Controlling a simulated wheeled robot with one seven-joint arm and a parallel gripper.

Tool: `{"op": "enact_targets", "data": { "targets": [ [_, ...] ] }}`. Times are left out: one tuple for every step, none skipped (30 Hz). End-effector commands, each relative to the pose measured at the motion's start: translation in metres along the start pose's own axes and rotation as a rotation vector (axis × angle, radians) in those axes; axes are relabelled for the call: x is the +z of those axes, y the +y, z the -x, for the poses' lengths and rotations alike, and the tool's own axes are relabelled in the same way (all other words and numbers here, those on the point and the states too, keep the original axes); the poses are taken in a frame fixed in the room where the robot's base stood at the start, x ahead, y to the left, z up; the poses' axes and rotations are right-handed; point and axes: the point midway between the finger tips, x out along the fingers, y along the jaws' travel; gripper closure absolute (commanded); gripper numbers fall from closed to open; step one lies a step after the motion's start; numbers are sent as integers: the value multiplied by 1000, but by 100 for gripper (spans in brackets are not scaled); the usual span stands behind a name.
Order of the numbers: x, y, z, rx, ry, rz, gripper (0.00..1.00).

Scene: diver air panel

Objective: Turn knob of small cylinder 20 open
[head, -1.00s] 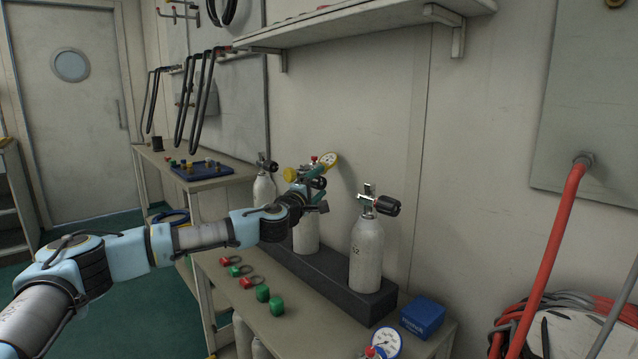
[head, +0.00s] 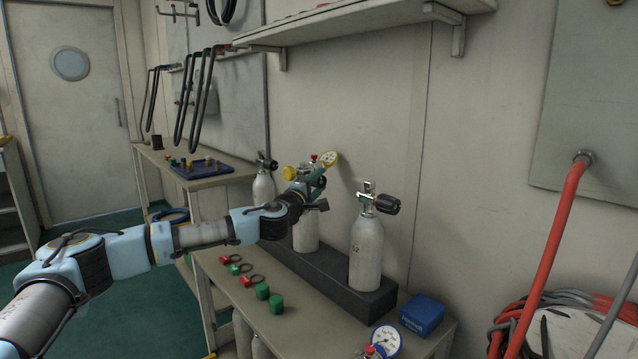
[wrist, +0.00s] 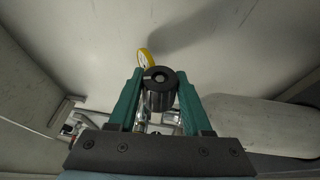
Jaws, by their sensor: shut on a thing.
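The middle small white cylinder (head: 306,236) stands upright in a black rack, partly hidden behind my arm. No number on it is readable. My gripper (head: 316,181) is at the valve on its top. In the wrist view, the green fingers of my gripper (wrist: 160,100) are closed on both sides of a black ribbed knob (wrist: 160,88).
A second white cylinder (head: 367,250) with a black knob (head: 386,204) stands to the right in the rack, and a third (head: 263,188) stands behind to the left. Red and green fittings, a blue box (head: 422,315) and another gauge (head: 387,340) lie on the bench. A shelf (head: 360,25) hangs above.

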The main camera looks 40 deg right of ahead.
Motion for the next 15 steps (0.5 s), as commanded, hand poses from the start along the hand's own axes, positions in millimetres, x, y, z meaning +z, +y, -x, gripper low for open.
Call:
{"op": "enact_targets", "data": {
  "targets": [
    [0,0,0,0,0,0,100],
    [0,0,0,0,0,0,100],
    [0,-1,0,1,0,0,100],
    [0,-1,0,2,0,0,100],
    [0,-2,0,4,1,1,100],
    [0,-3,0,8,1,3,100],
    [0,-4,0,11,1,4,100],
    [0,-4,0,16,2,6,100],
    [0,-5,0,23,2,9,100],
    [0,-6,0,30,3,11,100],
    [0,-6,0,37,3,13,100],
    [0,-7,0,47,4,17,100],
    [0,-8,0,55,5,20,100],
    [0,-8,0,63,5,24,100],
    [0,-8,0,75,5,27,100]
  ]
}}
